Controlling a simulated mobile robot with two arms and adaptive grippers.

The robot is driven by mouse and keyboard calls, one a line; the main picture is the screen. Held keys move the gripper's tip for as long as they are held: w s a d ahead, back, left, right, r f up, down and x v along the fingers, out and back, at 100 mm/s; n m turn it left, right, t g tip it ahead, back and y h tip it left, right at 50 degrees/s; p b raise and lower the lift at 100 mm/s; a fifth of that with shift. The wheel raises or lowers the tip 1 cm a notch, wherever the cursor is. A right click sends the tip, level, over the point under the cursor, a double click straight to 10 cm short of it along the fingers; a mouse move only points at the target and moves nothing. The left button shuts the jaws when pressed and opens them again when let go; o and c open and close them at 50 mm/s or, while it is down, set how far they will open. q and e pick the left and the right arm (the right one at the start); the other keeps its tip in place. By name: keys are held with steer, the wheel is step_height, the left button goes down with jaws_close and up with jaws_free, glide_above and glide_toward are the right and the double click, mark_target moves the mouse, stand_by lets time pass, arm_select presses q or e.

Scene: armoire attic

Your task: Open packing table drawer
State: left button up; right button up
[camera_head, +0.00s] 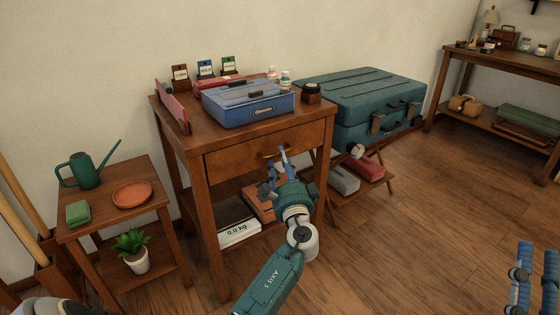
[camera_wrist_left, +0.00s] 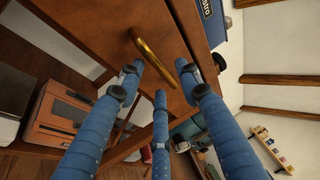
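The packing table (camera_head: 170,112) is a brown wooden table with one drawer (camera_head: 240,156) under its top. The drawer front looks flush with the frame, so it is closed. Its brass handle (camera_wrist_left: 152,58) is a curved bar; in the head view the handle (camera_head: 275,153) is partly hidden by my fingers. My left gripper (camera_head: 275,168) is at the drawer front. In the left wrist view its blue fingers (camera_wrist_left: 165,88) are spread, with the handle just ahead of and between the tips; contact is unclear. My right gripper (camera_head: 535,255) is at the lower right, fingers apart and empty.
A blue case (camera_head: 250,104), small jars and cards stand on the table top. A scale (camera_head: 240,232) and boxes lie on its lower shelf. Floor on the right is clear.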

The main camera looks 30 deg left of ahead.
arm_select(q)
steer(key=shift+x, duration=0.85)
jaws_close()
arm_select(e)
steer(key=shift+s+r+t, duration=0.3)
steer(key=shift+s+r, duration=0.2)
steer(key=shift+r, duration=0.05)
arm_select(q)
steer(key=shift+d+f, duration=0.1)
arm_select(e)
steer(key=shift+d+y, duration=0.15)
steer(key=shift+y, duration=0.15)
